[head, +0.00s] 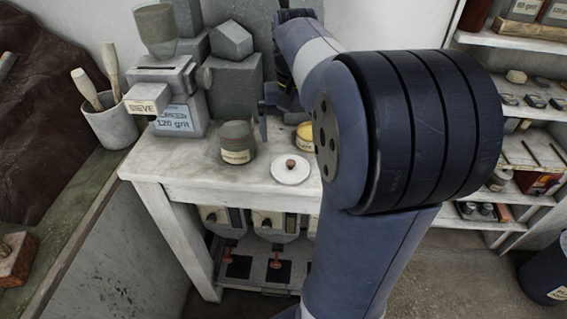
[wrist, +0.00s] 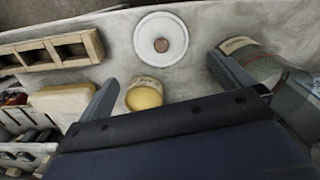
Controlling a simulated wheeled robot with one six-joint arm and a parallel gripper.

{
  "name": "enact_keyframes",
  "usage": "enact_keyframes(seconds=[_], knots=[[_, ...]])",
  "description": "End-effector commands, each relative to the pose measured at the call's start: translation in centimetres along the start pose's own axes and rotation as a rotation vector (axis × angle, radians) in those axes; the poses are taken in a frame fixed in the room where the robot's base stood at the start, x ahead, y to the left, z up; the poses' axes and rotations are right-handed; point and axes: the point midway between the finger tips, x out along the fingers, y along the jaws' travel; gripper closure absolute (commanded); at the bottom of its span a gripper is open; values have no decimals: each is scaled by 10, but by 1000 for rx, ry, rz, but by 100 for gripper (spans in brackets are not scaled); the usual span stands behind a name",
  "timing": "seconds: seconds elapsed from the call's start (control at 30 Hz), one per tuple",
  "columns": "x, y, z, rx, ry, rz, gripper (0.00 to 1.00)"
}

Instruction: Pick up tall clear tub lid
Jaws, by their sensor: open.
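The lid (head: 291,169) is a flat white disc with a small brown knob, lying on the pale worktop near its front edge. It also shows whole in the wrist view (wrist: 147,27), top centre. A tall clear tub (head: 238,143) with grey contents and a label stands left of the lid in the head view; it shows at the right finger in the wrist view (wrist: 240,47). My gripper (wrist: 163,73) is open and empty, with its fingers spread wide and the lid beyond the fingertips. In the head view my arm hides much of the gripper.
A small tub with yellow contents (wrist: 144,95) stands between my fingers and the lid in the wrist view. A sieve machine (head: 165,95) and grey plaster blocks (head: 232,42) stand behind. A wooden divided tray (wrist: 50,52) lies at left in the wrist view. Shelves (head: 525,95) are at right.

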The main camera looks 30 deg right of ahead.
Motion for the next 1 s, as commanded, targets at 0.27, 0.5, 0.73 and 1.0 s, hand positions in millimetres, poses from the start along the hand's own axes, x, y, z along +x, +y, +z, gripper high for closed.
enact_keyframes(seconds=[0.27,0.5,0.73,1.0], knots=[[38,0,1,0,-3,0,0],[60,-3,9,-1,-5,1,0],[88,-4,11,1,-1,1,0],[92,-4,11,1,0,1,0]])
